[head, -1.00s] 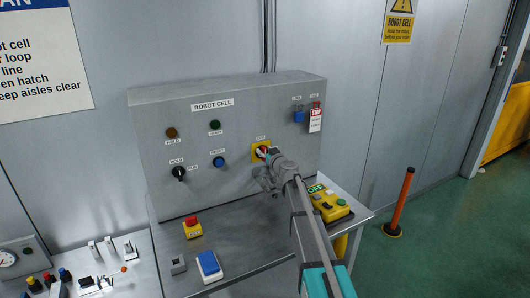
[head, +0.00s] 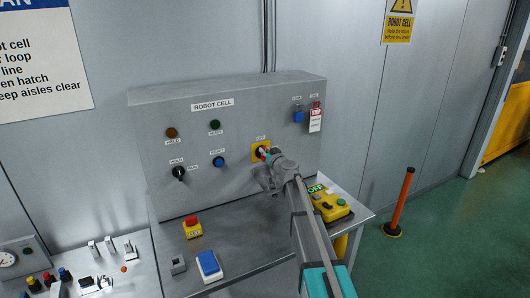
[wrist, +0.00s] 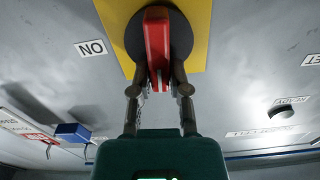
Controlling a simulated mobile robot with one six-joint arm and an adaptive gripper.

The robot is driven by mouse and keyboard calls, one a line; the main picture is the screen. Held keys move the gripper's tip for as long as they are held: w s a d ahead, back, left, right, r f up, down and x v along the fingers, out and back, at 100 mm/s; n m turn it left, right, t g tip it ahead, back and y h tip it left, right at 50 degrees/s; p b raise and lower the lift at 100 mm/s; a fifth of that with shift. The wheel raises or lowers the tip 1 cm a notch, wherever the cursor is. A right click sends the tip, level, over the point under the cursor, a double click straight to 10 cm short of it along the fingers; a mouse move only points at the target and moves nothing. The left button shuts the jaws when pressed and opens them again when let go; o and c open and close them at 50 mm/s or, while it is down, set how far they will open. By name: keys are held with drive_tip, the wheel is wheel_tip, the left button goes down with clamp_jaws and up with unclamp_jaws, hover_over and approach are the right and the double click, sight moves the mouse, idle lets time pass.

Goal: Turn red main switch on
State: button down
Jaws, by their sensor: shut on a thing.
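The red main switch handle (wrist: 157,38) sits on a dark round base (wrist: 130,38) over a yellow plate (wrist: 200,20) in the wrist view. In the head view the switch's yellow plate (head: 256,151) is on the front of the grey panel, partly hidden by my gripper (head: 267,156). In the wrist view my gripper (wrist: 159,78) has one finger on each side of the red handle and is shut on it. The handle runs up and down in that picture. A label (wrist: 91,48) reading ON, upside down, lies left of the plate.
The grey ROBOT CELL panel (head: 190,120) also bears a black selector (head: 179,174), a blue button (head: 219,161) and padlocks (head: 299,117). On the bench below are a red-topped stop button (head: 192,224), a blue-topped box (head: 208,264) and a yellow pendant (head: 331,207).

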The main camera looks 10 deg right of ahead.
drive_tip(key=m, duration=0.3)
drive_tip(key=shift+w+d+f+m, duration=0.1)
drive_tip(key=shift+w+d+m, duration=0.05)
drive_tip(key=shift+d+m, duration=0.25)
drive_tip(key=shift+w+d+f+m+b, duration=0.15)
drive_tip(key=shift+f+m+b, duration=0.15)
drive_tip(key=shift+m, duration=1.9)
drive_tip(key=shift+s+d+f+m+b, duration=0.1)
drive_tip(key=shift+d+f+m+b, duration=0.2)
drive_tip(key=shift+m, duration=1.9)
drive_tip(key=shift+w+d+f+m+b, duration=0.1)
drive_tip(key=shift+f+m+b, duration=0.2)
drive_tip(key=shift+m, duration=1.9)
drive_tip(key=c, duration=0.6)
unclamp_jaws()
drive_tip(key=shift+a, duration=0.1)
